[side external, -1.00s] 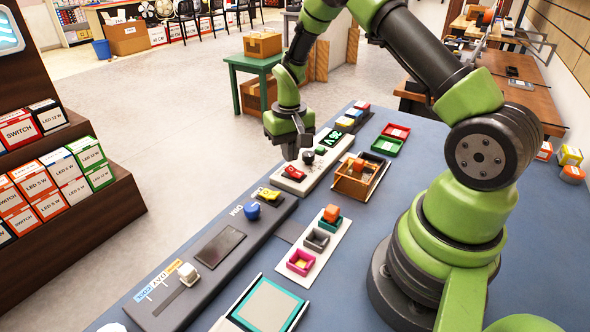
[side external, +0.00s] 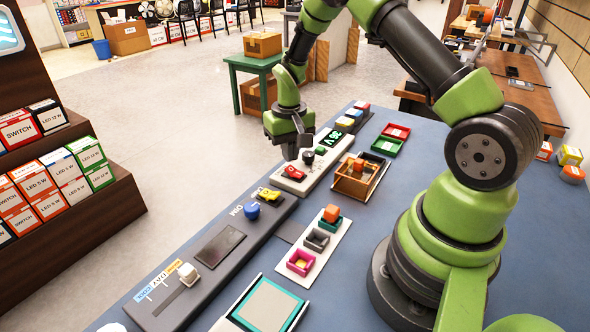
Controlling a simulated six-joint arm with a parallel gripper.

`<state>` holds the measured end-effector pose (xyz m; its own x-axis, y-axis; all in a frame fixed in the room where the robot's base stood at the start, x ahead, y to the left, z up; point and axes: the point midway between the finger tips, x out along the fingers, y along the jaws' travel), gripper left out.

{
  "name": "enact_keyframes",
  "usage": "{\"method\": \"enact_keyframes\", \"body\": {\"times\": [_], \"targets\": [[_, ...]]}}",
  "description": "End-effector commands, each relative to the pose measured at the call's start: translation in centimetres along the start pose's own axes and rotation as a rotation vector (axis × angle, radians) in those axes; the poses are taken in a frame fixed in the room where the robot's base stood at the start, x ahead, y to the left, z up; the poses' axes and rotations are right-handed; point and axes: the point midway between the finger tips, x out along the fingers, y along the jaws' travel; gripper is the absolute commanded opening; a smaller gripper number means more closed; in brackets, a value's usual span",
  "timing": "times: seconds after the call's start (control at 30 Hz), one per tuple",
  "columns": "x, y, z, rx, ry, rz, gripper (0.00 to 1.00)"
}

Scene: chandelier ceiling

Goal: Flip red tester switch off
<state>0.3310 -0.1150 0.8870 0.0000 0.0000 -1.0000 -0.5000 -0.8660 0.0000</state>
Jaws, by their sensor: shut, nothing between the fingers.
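The red tester switch (side external: 293,173) is a small red rocker near the left end of a pale tester panel (side external: 318,172) on the blue table. The panel also bears a black knob, a green button and a lit green display (side external: 328,137). My gripper (side external: 297,155) points down just above and behind the red switch, with its fingers shut and empty. I cannot tell whether the fingertips touch the switch. Its exact tilt is too small to read.
A grey panel (side external: 217,247) with a yellow switch (side external: 269,195), a blue knob (side external: 251,210) and a white slider (side external: 188,273) lies in front. Bare blue table (side external: 345,265) lies between these and my base.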

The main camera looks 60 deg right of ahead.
Motion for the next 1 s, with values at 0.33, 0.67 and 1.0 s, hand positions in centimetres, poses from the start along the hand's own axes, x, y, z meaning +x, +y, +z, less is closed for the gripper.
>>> {"method": "enact_keyframes", "body": {"times": [0.33,0.67,1.0], "targets": [[0.0,0.0,0.0,0.0,0.0,0.0,0.0],[0.35,0.0,0.0,0.0,-0.001,0.0,0.0],[0.84,0.0,-0.02,0.0,0.0,0.0,0.0]]}}
